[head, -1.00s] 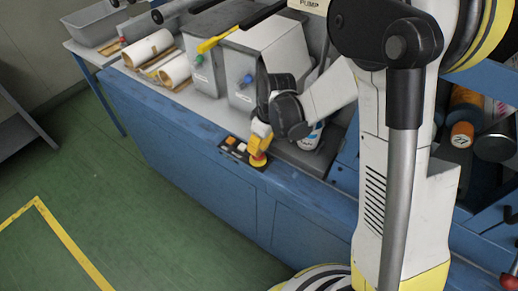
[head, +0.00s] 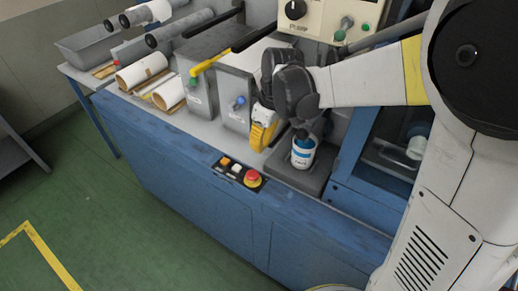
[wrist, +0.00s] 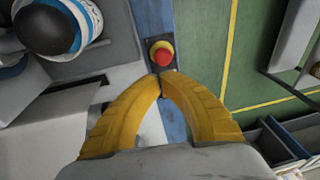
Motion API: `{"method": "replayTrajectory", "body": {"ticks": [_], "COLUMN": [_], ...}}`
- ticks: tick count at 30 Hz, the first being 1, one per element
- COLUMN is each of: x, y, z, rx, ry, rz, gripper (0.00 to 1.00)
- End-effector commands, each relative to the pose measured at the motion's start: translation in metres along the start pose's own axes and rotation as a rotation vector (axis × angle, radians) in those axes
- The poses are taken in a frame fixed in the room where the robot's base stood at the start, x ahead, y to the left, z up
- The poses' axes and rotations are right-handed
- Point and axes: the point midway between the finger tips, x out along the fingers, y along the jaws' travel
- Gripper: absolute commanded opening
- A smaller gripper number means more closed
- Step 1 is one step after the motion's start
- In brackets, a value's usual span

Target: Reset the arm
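My gripper (head: 263,137) has yellow fingers and hangs above the worktop, just behind the button panel in the head view. In the wrist view my gripper (wrist: 160,76) has its curved fingertips together, with nothing seen between them. The red button (head: 252,177) sits on a yellow collar at the right end of a dark panel on the blue front ledge. In the wrist view the red button (wrist: 162,55) shows just past the fingertips. The gripper is apart from it in the head view.
A white and blue bottle (head: 302,154) stands on a grey block right of my gripper. Two grey boxes (head: 238,92) with a yellow lever (head: 210,61) stand behind it. White rolls (head: 142,72) lie at the left. The green floor in front is clear.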

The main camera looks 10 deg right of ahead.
Motion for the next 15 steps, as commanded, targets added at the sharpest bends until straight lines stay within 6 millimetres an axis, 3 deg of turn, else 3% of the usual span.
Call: {"method": "replayTrajectory", "body": {"ticks": [15], "x": [-0.0063], "y": [-0.0018], "z": [0.0041], "rx": [0.019], "ry": [0.008], "rz": [0.013], "gripper": [0.0]}}
